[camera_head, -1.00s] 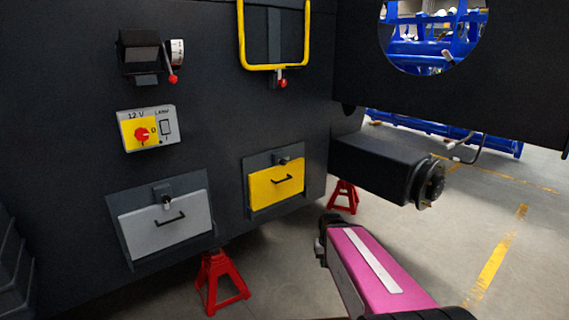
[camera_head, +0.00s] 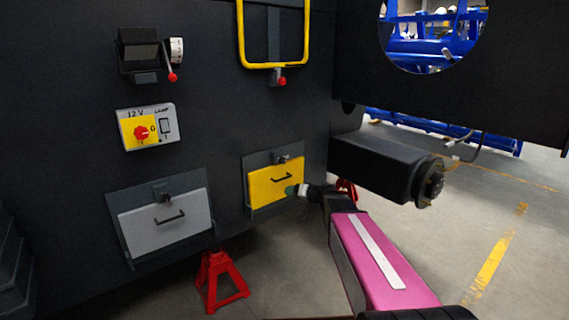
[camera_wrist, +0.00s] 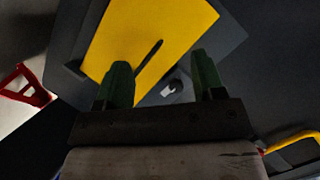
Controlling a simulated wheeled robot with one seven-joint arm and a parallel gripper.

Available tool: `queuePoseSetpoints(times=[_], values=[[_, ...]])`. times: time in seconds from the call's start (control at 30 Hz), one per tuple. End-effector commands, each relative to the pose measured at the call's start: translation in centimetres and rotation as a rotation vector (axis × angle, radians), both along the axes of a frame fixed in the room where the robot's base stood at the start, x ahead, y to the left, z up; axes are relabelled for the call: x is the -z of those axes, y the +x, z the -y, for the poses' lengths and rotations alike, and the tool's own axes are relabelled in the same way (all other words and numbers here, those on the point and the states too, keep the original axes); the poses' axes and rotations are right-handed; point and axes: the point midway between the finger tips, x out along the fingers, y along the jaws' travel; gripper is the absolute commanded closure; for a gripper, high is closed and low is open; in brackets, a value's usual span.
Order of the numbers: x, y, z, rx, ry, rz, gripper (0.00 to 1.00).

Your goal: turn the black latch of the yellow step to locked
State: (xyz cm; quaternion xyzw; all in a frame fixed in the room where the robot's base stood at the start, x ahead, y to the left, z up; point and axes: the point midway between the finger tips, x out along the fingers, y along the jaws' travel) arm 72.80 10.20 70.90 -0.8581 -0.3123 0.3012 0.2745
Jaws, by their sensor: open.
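The yellow step (camera_head: 264,191) is a closed panel with a black bar handle, low on the dark chassis wall. Its small latch (camera_head: 283,159) sits at the panel's top edge. In the wrist view the yellow panel (camera_wrist: 150,35) fills the upper middle. The latch (camera_wrist: 173,88) shows there as a dark knob with a light spot, between the fingers and beyond them. My gripper (camera_wrist: 160,64) is open and empty, with two green fingers. In the head view my gripper (camera_head: 292,190) is in front of the panel's lower right, below the latch. Contact cannot be told.
A grey step (camera_head: 165,232) with its own latch is to the left. Above are a 12 V switch box (camera_head: 148,128), a red-tipped lever (camera_head: 172,75) and a yellow rail (camera_head: 274,66). A red stand (camera_head: 219,281) is below. A dark box (camera_head: 372,166) juts out right.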

Motion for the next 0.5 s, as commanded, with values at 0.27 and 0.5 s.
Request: queuePoseSetpoints(times=[0.27,0.5], values=[[-6.1,7.4,2.1,0.166,0.197,0.215,0.37],[-7.5,9.0,2.8,0.216,0.241,0.260,0.37]])
